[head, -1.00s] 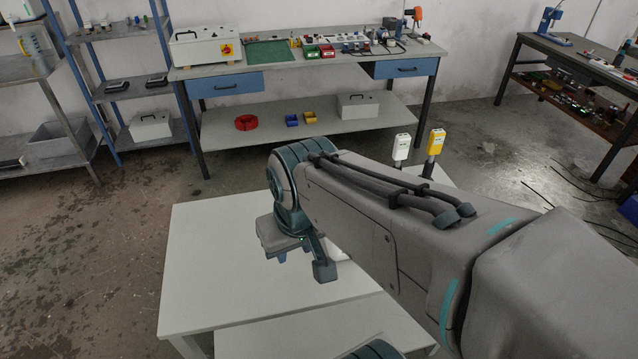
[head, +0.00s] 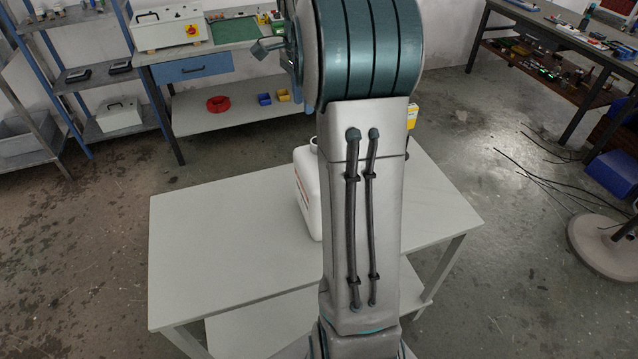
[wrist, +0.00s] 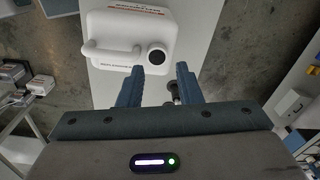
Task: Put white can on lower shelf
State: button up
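The white can (head: 308,195) stands upright on the white table's top (head: 220,235); my arm hides its right side in the head view. In the wrist view the can (wrist: 118,28) shows from above, with a handle, a dark round cap and red print. My gripper (wrist: 158,68) is open and empty, its two fingers apart. In the picture the fingertips lie just below the can's cap edge; whether they touch it I cannot tell. The table's lower shelf (head: 262,325) shows under the front edge, partly hidden by my arm.
A yellow device (head: 412,117) shows behind my arm at the table's far side. A workbench (head: 230,117) and a blue-framed shelf rack (head: 85,84) stand at the back. A round stand base (head: 606,243) is at the right. The table's left half is clear.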

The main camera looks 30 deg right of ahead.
jog(key=d+f+m, duration=0.1)
jog(key=f, duration=0.2)
jog(key=w+d+f+m, duration=0.1)
jog(key=d+f, duration=0.1)
jog(key=f, duration=0.1)
jog(key=d+f+p, duration=0.1)
jog(key=f, duration=0.2)
jog(key=shift+w+d+f+m, duration=0.1)
jog(key=shift+w+d+m, duration=0.15)
jog(key=shift+w+m, duration=0.15)
jog(key=shift+w+a+f+p, duration=0.15)
jog(key=shift+f+p, duration=0.85)
jog(key=shift+f, duration=1.75)
jog(key=shift+c, duration=0.3)
grip_shut()
